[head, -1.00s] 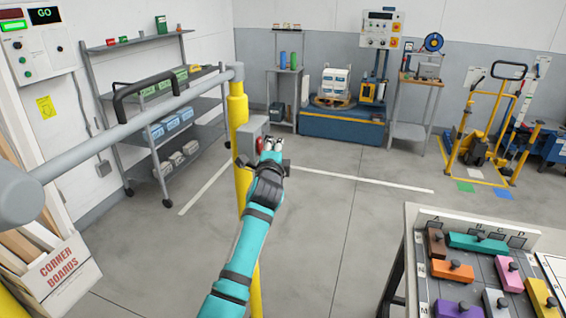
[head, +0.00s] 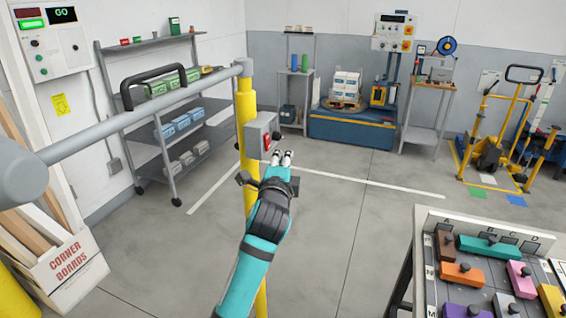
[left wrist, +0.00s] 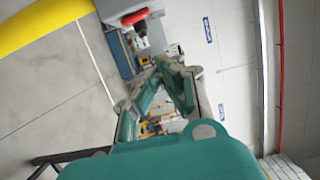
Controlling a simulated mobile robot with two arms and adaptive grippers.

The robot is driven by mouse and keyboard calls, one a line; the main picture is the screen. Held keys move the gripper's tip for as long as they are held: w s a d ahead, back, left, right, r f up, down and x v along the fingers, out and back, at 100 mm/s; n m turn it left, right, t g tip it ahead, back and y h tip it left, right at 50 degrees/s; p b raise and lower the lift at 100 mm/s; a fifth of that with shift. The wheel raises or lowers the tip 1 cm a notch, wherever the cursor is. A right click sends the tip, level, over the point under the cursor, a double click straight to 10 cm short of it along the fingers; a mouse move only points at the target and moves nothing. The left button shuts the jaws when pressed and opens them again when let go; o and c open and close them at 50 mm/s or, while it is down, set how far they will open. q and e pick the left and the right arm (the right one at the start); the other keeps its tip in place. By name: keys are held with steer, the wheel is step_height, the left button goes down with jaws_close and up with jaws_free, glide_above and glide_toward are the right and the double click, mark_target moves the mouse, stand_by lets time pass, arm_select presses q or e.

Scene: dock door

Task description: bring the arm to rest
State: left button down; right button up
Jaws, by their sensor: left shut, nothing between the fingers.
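My left gripper (head: 283,158) is at the end of the teal arm in the middle of the head view. It is shut and empty, just below and right of a grey switch box (head: 262,130) with a red handle (head: 267,143). The box is fixed to a yellow post (head: 247,112); the gripper looks apart from it. In the left wrist view the gripper's fingers (left wrist: 160,88) point away from the camera, and the red handle (left wrist: 135,16) shows above them. My right gripper is not in view.
A grey barrier arm (head: 140,122) runs left from the post. A table with coloured blocks (head: 432,223) stands at lower right, and a carton of corner boards (head: 70,268) at lower left. A shelf rack (head: 170,140) stands behind the barrier. Open floor lies between.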

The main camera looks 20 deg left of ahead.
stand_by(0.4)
arm_select(q)
step_height(320, 180, down, 29)
steer(key=s+d+n+g+h, duration=0.2)
steer(key=g, duration=0.3)
steer(key=s+f+n+g, duration=0.1)
steer(key=s+f, duration=0.3)
steer(key=f, duration=0.4)
steer(key=s+f+n+g+h, duration=0.1)
steer(key=s+f+g, duration=0.1)
steer(key=s+f, duration=0.4)
steer(key=s+f+n+g, duration=0.1)
steer(key=s+f, duration=0.2)
steer(key=f, duration=0.6)
steer(key=s+f+n+g+b, duration=0.1)
steer(key=s+f+n+g, duration=0.1)
steer(key=s+f, duration=0.7)
steer(key=s+f+n+g, duration=0.2)
steer(key=s+f, duration=0.4)
steer(key=s, duration=0.5)
steer(key=s+a+f+n+g, duration=0.1)
steer(key=s+f, duration=0.3)
steer(key=s, duration=0.8)
steer(key=s+a+f+n+g, duration=0.2)
steer(key=s+f+n, duration=0.1)
steer(key=s, duration=0.9)
steer(key=shift+s+a+f+g+h, duration=0.2)
steer(key=shift+a+f+g+h, duration=0.1)
steer(key=shift+f+h, duration=0.1)
